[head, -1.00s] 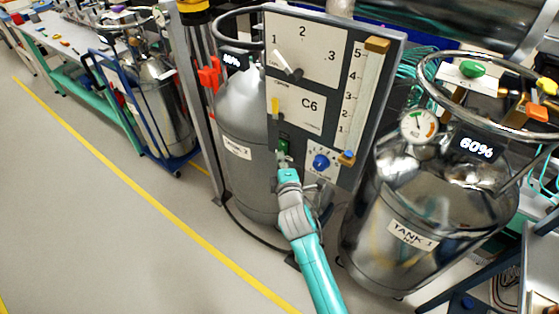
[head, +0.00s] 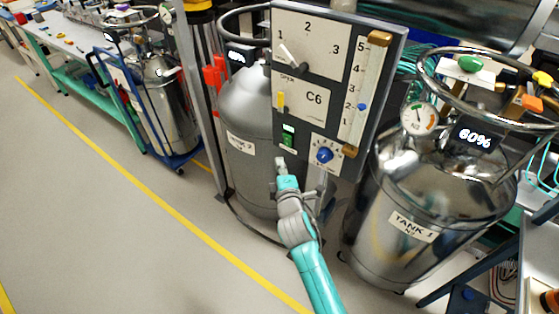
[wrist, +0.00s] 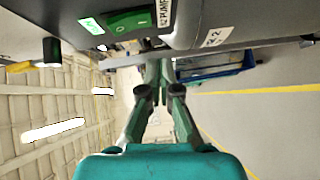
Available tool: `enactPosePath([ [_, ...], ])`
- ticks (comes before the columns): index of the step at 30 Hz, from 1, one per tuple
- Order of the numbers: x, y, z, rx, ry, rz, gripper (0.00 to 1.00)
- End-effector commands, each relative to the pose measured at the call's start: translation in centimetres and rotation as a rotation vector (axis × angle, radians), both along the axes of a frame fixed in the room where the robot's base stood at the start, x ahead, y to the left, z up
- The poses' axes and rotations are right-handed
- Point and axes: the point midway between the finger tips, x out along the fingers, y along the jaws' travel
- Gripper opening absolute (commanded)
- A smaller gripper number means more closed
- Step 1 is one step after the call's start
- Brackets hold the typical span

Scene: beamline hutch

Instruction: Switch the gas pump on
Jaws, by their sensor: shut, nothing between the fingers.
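The control panel (head: 322,100) stands upright between two tanks. Its green pump switch (head: 288,139) is low on the left; above it is a small bright green light. In the wrist view the green rocker switch (wrist: 130,20) has a lit green lamp (wrist: 92,26) beside it and a label partly reading "PUMP". My gripper (head: 280,162) is shut and empty, just below the switch and apart from it. Its closed fingers also show in the wrist view (wrist: 158,75). A blue float (head: 362,106) sits near mark 2 of the panel's scale.
The panel also has a white pointer (head: 293,57), a yellow lever (head: 281,100) and a blue knob (head: 325,155). Tank 1 (head: 405,200) stands close on the right, another grey tank (head: 245,115) behind the panel. The floor to the left is clear.

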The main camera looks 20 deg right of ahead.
Motion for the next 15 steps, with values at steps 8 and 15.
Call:
enactPosePath([
  [8,-3.9,0.7,-0.4,-0.002,0.002,0.001,0.00],
  [15,-7.1,1.2,-0.7,-0.001,0.002,0.001,0.00],
])
